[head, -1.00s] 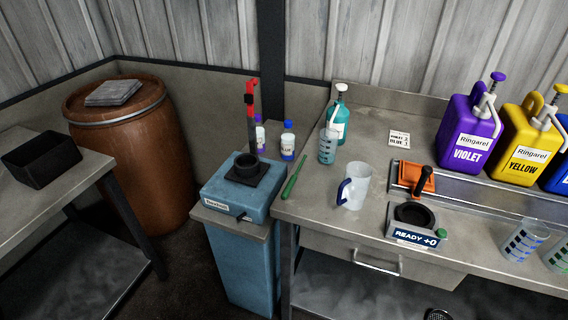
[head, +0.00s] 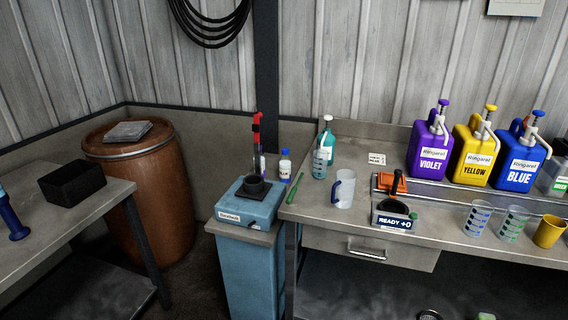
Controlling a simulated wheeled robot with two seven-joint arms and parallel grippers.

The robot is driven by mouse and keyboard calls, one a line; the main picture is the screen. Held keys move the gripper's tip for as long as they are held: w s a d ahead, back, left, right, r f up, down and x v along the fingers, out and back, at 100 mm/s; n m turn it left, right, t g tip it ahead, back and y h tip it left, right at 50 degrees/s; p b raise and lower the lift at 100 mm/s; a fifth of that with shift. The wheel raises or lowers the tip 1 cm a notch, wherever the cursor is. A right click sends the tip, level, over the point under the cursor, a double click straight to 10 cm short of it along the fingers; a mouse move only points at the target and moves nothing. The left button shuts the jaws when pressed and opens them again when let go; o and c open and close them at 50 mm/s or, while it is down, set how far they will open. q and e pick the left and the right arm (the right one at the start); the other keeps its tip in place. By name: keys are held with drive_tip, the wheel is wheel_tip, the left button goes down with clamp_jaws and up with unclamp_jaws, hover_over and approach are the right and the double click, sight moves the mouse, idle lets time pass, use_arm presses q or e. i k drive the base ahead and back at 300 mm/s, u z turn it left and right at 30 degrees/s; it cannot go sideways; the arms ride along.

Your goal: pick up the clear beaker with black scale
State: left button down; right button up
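A clear beaker (head: 319,163) with dark scale marks stands upright on the right workbench, in front of a teal pump bottle (head: 326,138). Its marks look dark grey-teal, and I cannot tell for sure that they are black. Two other clear beakers stand at the right near the bench's front edge, one with a blue scale (head: 478,219) and one with a green scale (head: 514,223). A clear jug (head: 344,189) with a blue handle stands nearer the front. Neither of my grippers is in view.
A green stick (head: 296,188) lies at the bench's left edge. A blue machine (head: 248,207) with a red-topped post stands left of the bench. A scale reading "READY +0" (head: 393,222) and violet (head: 430,150), yellow (head: 474,156) and blue (head: 517,164) pump jugs stand farther right.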

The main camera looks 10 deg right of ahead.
sight(320, 164)
drive_tip(key=u, duration=0.5)
drive_tip(key=i, duration=1.45)
drive_tip(key=z, duration=0.9)
